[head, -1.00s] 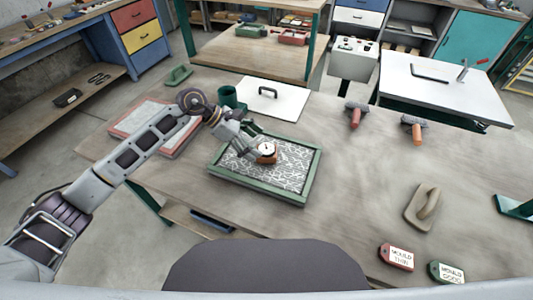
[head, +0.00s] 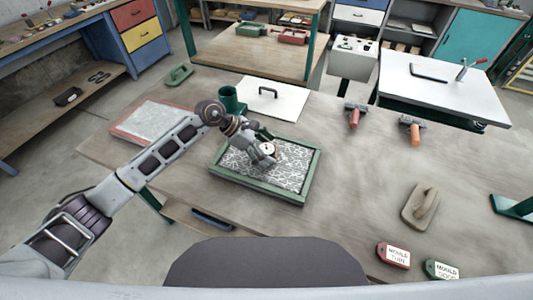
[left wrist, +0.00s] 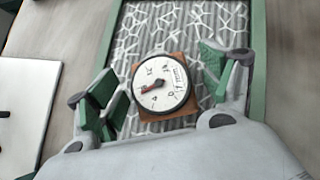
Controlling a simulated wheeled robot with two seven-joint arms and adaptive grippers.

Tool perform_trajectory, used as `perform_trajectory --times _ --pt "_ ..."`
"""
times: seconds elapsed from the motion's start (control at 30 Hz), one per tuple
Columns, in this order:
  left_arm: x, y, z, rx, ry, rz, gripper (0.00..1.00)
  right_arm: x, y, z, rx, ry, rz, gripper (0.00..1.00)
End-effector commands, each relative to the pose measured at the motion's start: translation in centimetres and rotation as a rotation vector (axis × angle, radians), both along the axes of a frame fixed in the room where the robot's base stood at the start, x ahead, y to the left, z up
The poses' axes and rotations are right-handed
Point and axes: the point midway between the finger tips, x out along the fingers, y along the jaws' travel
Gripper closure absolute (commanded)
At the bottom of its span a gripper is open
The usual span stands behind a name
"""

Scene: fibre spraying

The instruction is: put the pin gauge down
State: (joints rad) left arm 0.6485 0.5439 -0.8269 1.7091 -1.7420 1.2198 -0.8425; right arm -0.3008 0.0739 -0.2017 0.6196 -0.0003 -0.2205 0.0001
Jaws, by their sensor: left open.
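The pin gauge (left wrist: 161,87) has a round white dial with a red needle on a square orange-brown body. In the left wrist view it lies between the spread fingers of my left gripper (left wrist: 165,90), with gaps on both sides. In the head view the gauge (head: 268,148) is over the fibre-covered mould in the green frame (head: 309,178), partly hidden by my left gripper (head: 264,147). The left gripper is open with green pads around the gauge. Whether the gauge rests fully on the fibres is hard to tell. My right gripper is not in view.
A red-framed panel (head: 150,120) lies left of the green frame. A green cup (head: 229,98) and a white board with a handle (head: 270,97) stand behind. Two rollers (head: 355,117), a trowel (head: 421,207) and two mould tags (head: 394,254) lie to the right. The table's middle right is clear.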

Motion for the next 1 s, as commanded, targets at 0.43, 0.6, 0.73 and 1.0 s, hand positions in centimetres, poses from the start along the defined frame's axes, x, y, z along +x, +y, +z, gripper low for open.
perform_trajectory --times 0.43,0.6,0.73,1.0 --pt "0.0 0.0 0.0 0.0 0.0 0.0 0.57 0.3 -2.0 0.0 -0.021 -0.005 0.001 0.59" --pt "0.0 0.0 0.1 -0.001 -0.001 0.0 0.79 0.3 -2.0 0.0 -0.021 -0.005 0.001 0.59" --pt "0.0 0.0 0.1 -0.001 -0.001 0.0 0.8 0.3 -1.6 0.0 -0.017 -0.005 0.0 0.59" --pt "0.1 0.0 0.8 -0.002 -0.004 -0.001 0.81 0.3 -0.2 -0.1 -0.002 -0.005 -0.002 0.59"
